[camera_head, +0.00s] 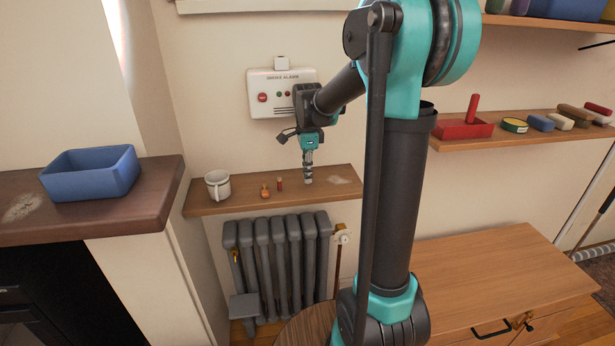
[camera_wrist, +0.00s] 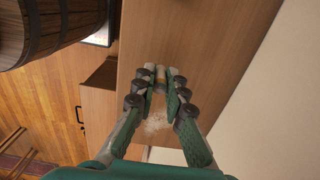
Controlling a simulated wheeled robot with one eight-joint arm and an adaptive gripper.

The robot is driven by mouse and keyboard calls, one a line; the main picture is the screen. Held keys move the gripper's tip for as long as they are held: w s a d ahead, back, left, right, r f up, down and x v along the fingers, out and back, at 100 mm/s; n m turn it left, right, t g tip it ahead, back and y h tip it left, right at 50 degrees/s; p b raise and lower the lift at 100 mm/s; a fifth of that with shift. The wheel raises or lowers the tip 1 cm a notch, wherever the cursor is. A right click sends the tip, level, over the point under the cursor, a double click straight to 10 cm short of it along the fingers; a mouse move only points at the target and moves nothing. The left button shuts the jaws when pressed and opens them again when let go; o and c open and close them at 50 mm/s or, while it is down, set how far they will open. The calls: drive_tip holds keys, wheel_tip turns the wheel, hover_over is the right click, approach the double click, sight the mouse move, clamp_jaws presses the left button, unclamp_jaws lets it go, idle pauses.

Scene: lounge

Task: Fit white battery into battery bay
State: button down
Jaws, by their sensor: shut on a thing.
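My gripper (camera_head: 308,177) points down just over the wooden wall shelf (camera_head: 235,199), below the smoke alarm. In the wrist view, my gripper (camera_wrist: 160,76) is shut on a small pale piece, which I take for the white battery (camera_wrist: 160,73); the fingers hide most of it. I cannot tell whether it touches the shelf. The white smoke alarm (camera_head: 283,106) hangs on the wall above, with a red button and small lights. A small white box-like part (camera_head: 282,62) stands on its top edge. I cannot make out the battery bay's opening.
On the shelf, a white mug (camera_head: 218,184), an orange piece (camera_head: 265,191) and a small red-brown piece (camera_head: 279,184) stand left of my gripper. A grey radiator (camera_head: 280,257) is below. A blue bin (camera_head: 92,173) stands left; a higher shelf (camera_head: 470,143) with several items is right.

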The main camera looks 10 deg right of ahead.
drive_tip(key=shift+r, duration=1.65)
